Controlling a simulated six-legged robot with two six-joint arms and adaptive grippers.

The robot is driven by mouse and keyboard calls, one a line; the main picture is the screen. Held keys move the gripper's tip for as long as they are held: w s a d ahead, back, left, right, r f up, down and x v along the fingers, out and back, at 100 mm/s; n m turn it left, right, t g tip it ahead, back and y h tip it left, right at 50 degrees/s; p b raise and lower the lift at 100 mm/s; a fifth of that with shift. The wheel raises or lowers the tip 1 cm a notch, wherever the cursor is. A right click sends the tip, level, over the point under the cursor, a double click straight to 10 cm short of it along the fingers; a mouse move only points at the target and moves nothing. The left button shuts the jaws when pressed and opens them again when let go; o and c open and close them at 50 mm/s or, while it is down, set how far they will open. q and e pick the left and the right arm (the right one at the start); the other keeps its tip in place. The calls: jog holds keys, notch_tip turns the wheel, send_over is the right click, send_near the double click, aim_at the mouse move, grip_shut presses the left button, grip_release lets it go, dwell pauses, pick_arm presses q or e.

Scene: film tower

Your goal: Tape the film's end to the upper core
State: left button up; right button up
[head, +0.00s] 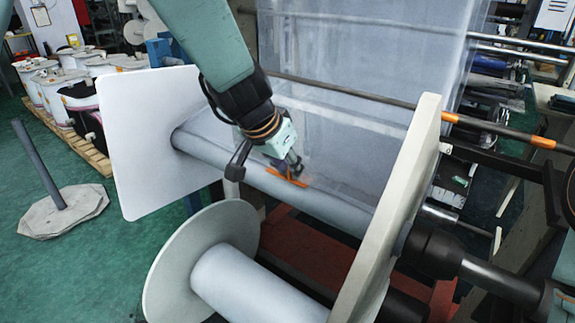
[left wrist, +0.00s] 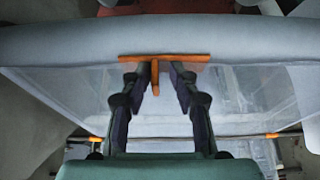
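The upper core (head: 330,205), a pale grey roller, runs between a white square plate and a large pale disc; it spans the top of the left wrist view (left wrist: 60,45). The translucent film (head: 350,60) hangs down behind it, and its lower part (left wrist: 85,90) reaches the core. An orange tape strip (head: 280,181) lies along the line where film and core meet; in the left wrist view (left wrist: 195,58) a short tab stands out from it. My left gripper (left wrist: 160,70) is at the strip, its fingers apart on either side of the tab. My right gripper does not show.
A lower roll (head: 255,285) with a round flange stands in front. The white square plate (head: 140,130) and pale disc (head: 400,200) bound the core. A dark bar with orange bands (head: 500,130) crosses behind. Green floor at left holds a grey post on a base (head: 65,205).

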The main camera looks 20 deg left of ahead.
pick_arm(q)
jog(key=shift+s+d+f, duration=0.1)
jog(key=shift+s+d, duration=0.05)
jog(key=shift+d, duration=0.05)
jog(key=v, duration=0.7)
jog(key=shift+r, duration=0.3)
jog(key=shift+a+f, duration=0.1)
jog(key=shift+a, duration=0.05)
